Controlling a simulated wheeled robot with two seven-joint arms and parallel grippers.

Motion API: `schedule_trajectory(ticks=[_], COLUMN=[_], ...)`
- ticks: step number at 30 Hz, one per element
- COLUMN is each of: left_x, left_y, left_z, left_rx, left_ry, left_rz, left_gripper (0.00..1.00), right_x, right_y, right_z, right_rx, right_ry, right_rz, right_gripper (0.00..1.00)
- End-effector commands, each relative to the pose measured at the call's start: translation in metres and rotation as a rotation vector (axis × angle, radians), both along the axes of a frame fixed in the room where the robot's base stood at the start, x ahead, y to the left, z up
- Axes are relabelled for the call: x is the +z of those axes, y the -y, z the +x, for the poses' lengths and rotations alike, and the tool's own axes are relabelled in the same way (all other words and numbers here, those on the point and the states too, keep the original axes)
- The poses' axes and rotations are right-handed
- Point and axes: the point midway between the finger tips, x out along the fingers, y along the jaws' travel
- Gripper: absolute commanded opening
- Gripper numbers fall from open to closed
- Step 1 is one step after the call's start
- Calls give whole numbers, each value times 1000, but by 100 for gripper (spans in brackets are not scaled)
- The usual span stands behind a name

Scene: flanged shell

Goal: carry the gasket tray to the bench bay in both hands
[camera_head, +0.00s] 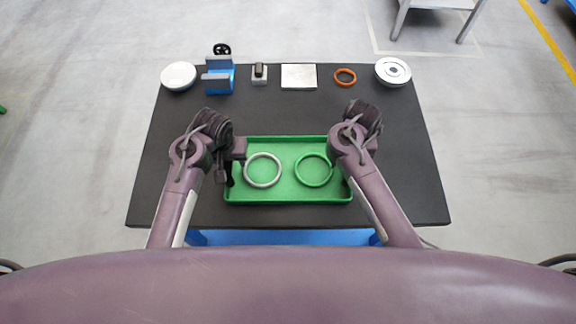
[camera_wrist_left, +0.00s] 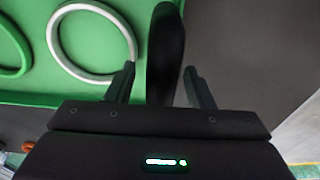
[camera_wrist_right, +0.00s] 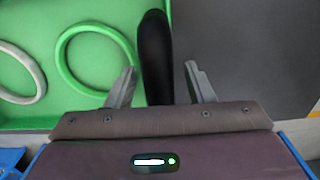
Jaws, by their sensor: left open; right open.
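The green gasket tray (camera_head: 290,199) lies on the dark table in front of me. A pale grey ring (camera_head: 263,170) and a green ring (camera_head: 314,169) lie flat in it. My left gripper (camera_head: 229,173) is at the tray's left end; in the left wrist view its open fingers (camera_wrist_left: 160,68) stand on both sides of a black handle (camera_wrist_left: 166,40), apart from it. My right gripper is at the right end, its fingers mostly hidden by its arm in the head view. In the right wrist view its open fingers (camera_wrist_right: 160,68) straddle another black handle (camera_wrist_right: 154,45).
Along the dark table's (camera_head: 290,115) far edge stand a white round dish (camera_head: 179,76), a blue fixture (camera_head: 220,80), a small block (camera_head: 259,74), a pale plate (camera_head: 298,76), an orange ring (camera_head: 345,77) and a metal disc (camera_head: 393,72). A grey-legged bench (camera_head: 440,4) stands beyond, at upper right.

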Motion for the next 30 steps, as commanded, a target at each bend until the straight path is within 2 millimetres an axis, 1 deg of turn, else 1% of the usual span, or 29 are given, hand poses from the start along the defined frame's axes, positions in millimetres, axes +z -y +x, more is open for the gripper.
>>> schedule_trajectory(ticks=[3,14,26,30], left_x=[0,0,0,3], left_y=[0,0,0,0], left_z=[0,0,0,1], left_rx=[0,0,0,0], left_ry=[0,0,0,4], left_rz=[0,0,0,-1], left_gripper=[48,1,0,0], right_x=[0,0,1,3], right_y=[0,0,0,0], right_z=[0,0,0,1], right_rx=[0,0,0,0], right_ry=[0,0,1,4], right_rz=[0,0,0,0], right_gripper=[48,1,0,0])
